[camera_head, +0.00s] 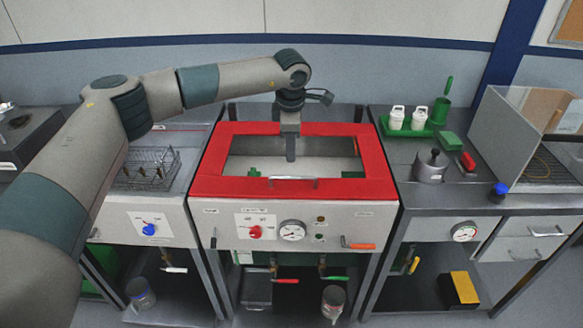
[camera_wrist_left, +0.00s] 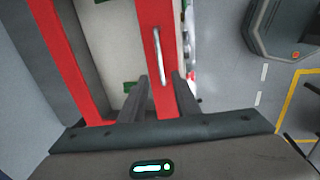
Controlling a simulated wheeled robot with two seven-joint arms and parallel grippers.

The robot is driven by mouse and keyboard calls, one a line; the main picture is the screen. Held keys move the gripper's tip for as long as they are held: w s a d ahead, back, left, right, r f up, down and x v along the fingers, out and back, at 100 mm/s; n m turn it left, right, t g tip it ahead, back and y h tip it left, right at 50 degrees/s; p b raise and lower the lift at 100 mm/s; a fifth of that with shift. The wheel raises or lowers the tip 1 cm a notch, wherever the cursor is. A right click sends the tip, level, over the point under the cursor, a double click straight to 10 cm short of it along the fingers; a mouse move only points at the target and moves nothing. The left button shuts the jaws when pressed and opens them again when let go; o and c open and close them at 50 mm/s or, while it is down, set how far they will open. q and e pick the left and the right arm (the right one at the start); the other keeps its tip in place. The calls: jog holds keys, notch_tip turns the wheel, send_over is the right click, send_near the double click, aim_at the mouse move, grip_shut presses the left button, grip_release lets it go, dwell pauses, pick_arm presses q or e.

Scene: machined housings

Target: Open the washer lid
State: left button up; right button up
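The washer lid (camera_head: 350,190) is a red frame around a clear window, lying flat on the washer (camera_head: 270,220). Its pale bar handle (camera_head: 293,182) runs along the front edge. In the left wrist view the handle (camera_wrist_left: 159,55) lies on the red front strip, in line with the gap between my fingers. My left gripper (camera_head: 290,155) points down over the window, behind the handle in the head view. In the left wrist view its two fingers (camera_wrist_left: 161,80) are apart with nothing held between them. My right gripper is in neither view.
The washer front has a red knob (camera_head: 256,232), a gauge (camera_head: 292,230) and an orange-handled lever (camera_head: 360,245). A wire basket (camera_head: 147,170) sits on the left unit. A metal pot (camera_head: 431,165) and green tray (camera_head: 410,127) stand on the right counter.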

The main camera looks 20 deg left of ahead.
aim_at(291, 178)
pick_arm(q)
jog(key=f+p, duration=0.1)
jog(key=f, duration=0.2)
jog(key=w+f+p, duration=0.1)
jog(key=f, duration=0.2)
jog(key=w+f+p, duration=0.1)
jog(key=f+p, duration=0.1)
jog(key=f, duration=0.1)
jog(key=shift+a+f, duration=0.25)
jog(key=shift+f, duration=0.75)
jog(key=shift+w, duration=0.1)
grip_shut()
